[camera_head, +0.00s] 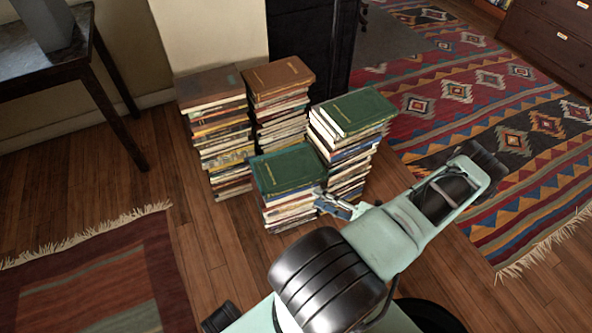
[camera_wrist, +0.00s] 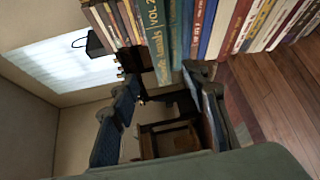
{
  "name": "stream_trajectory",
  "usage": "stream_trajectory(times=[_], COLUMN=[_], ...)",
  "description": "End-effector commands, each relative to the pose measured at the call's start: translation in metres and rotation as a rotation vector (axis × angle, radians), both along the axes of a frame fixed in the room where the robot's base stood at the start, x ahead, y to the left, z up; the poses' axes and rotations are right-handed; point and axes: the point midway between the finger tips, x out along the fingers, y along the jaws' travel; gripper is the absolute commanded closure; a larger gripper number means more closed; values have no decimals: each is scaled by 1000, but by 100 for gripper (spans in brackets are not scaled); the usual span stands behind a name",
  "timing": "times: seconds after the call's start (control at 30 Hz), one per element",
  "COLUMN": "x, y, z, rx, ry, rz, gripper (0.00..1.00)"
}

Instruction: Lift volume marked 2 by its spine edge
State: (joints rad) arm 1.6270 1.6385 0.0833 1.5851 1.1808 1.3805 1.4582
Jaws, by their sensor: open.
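In the wrist view, a teal spine marked "VOL. 2" (camera_wrist: 153,38) stands out among the stacked books, whose spines run up and down this turned picture. My gripper (camera_wrist: 160,80) is open and empty, with its two dark blue fingers pointing at the spines near this volume. The gap between fingertips and spine is hard to judge. In the head view my gripper (camera_head: 335,206) is at the right side of the short front stack (camera_head: 285,208), close to the taller right stack. I cannot tell there which book is volume 2.
Green-covered books top the front stack (camera_head: 288,168) and the right stack (camera_head: 355,110). Two brown-topped stacks (camera_head: 210,85) (camera_head: 278,75) stand close behind. A dark table (camera_head: 45,62) is at the left. Wooden floor (camera_head: 215,250) is clear in front.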

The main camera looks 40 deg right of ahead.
Motion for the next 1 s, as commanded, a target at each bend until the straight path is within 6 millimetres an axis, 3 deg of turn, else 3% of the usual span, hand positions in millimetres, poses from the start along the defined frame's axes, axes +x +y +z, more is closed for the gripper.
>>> stream_trajectory(times=[0.27,1.0], x=[-7,83], y=[-3,19], z=[-10,-11], rx=[89,88], ry=[-62,-62], rz=[-117,-114], gripper=[58,58])
